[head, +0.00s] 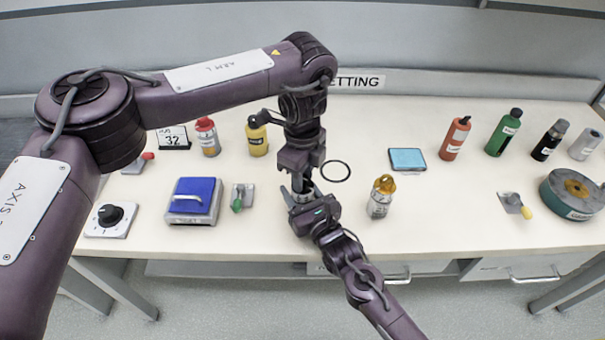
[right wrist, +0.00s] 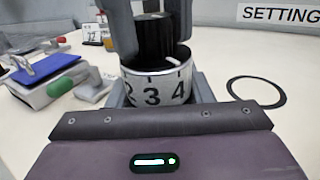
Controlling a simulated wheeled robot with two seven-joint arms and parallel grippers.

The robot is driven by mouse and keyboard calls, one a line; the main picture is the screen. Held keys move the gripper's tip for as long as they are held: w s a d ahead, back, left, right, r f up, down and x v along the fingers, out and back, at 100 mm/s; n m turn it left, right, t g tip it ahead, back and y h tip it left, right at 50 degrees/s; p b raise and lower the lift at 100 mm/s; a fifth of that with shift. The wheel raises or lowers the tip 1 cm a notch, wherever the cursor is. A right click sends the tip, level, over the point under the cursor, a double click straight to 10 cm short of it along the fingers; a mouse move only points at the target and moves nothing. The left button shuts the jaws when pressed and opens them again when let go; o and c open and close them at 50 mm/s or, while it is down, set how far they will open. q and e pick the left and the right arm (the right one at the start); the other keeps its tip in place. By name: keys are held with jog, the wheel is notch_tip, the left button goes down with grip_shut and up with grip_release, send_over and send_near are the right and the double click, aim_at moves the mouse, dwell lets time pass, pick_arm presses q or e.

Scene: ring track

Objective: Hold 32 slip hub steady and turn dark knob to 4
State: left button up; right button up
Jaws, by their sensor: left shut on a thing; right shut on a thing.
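The slip hub (right wrist: 155,88) is a silver ring with black numbers 2, 3 and 4 facing the right wrist camera. My right gripper (head: 304,201) is shut on it from the front. The dark knob (right wrist: 154,36) stands upright in the hub. A white mark on its skirt points between 3 and 4, close to 4. My left gripper (head: 302,180) comes down from above and is shut on the knob, one finger on each side. In the head view both grippers largely hide hub and knob. A small sign (head: 172,138) reads 32.
A black ring (head: 335,171) lies just right of the grippers. A silver-and-orange bottle (head: 381,197) stands farther right. A blue-topped box (head: 194,200), a green-tipped lever (head: 242,197) and a separate black dial (head: 110,215) are at left. Several bottles line the back.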

pick_arm(q)
jog(key=shift+w, duration=0.1)
dwell(0.3)
jog(key=o, duration=1)
jog(key=shift+r, duration=0.1)
notch_tip(320, 180, up, 12)
jog(key=shift+f, duration=0.1)
